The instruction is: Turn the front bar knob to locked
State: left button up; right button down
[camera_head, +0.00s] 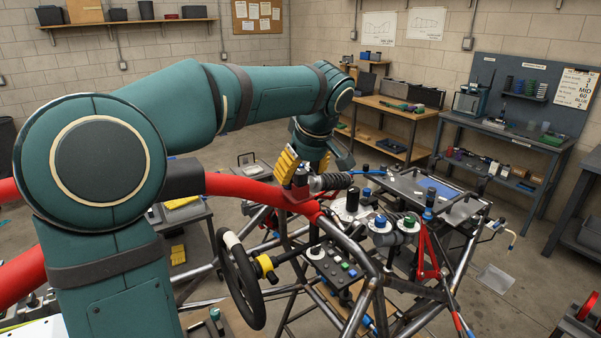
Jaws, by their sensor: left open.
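My left gripper (306,172) reaches in from the left and points down over the tube chassis (368,305). It is open, with a yellow finger pad facing the camera. Just below it, a red block (297,191) sits at the red bar, beside a black ribbed cylinder (330,182). I cannot tell whether the gripper touches them. A blue-topped knob (380,221) and a green-topped knob (410,221) stand to the right on the chassis. Which part is the front bar knob, and its setting, I cannot tell. My right gripper is out of view.
A steering wheel (240,280) and a small button panel (330,265) are at the chassis front. A grey tray (405,182) lies on its right side. Workbenches (510,135) line the back; floor at right is mostly clear.

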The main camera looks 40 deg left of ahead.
pick_arm(q)
jog(key=v, duration=1.1)
jog(key=shift+d+r, duration=0.2)
